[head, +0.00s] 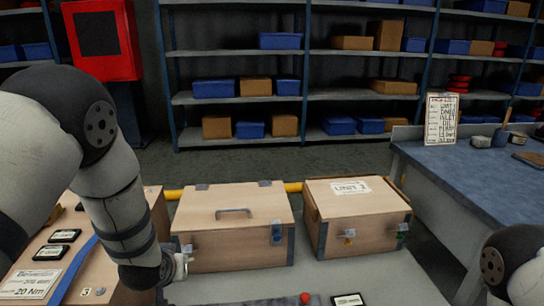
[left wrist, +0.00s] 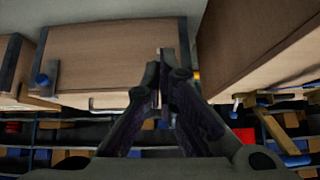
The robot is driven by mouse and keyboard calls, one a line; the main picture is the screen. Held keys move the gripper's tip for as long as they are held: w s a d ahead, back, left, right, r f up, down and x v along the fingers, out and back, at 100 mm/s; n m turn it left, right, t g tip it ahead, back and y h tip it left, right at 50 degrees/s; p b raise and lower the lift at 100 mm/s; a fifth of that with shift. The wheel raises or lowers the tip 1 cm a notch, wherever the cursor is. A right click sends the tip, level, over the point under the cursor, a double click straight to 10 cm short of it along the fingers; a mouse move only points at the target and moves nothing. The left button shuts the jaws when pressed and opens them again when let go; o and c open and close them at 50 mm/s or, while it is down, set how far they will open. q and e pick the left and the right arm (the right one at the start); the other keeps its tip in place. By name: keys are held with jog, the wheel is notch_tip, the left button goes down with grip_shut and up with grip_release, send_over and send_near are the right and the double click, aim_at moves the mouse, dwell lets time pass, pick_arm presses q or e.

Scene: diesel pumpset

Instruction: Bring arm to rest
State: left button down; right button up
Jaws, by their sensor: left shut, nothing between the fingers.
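In the head view the fingers are not clearly visible. Of my right arm (head: 515,265) only a rounded joint shows at the lower right corner; its gripper is out of view.
The middle wooden case (head: 232,228) with a handle and a labelled wooden case (head: 350,212) stand closed side by side. A blue-topped bench (head: 470,185) stands right. Shelves (head: 330,52) line the back.

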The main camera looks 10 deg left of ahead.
pick_arm(q)
jog(key=s+d+f+g, duration=0.15)
jog(key=s+f, duration=0.25)
jog(key=s, duration=0.4)
jog(key=s+f+m+g+h, duration=0.1)
jog(key=s+f+g, duration=0.1)
jog(key=s+f, duration=0.45)
jog(key=s+d+f+g, duration=0.1)
jog(key=s+f+g, duration=0.15)
jog(key=s, duration=0.65)
jog(key=s+d+g, duration=0.1)
jog(key=s+g, duration=0.1)
jog(key=s, duration=0.8)
jog(key=s+d+m+g+h, duration=0.1)
jog(key=s+g, duration=0.1)
jog(key=s, duration=0.7)
jog(key=shift+s+d, duration=0.35)
jog(key=shift+d, duration=0.05)
jog(key=shift+r, duration=0.1)
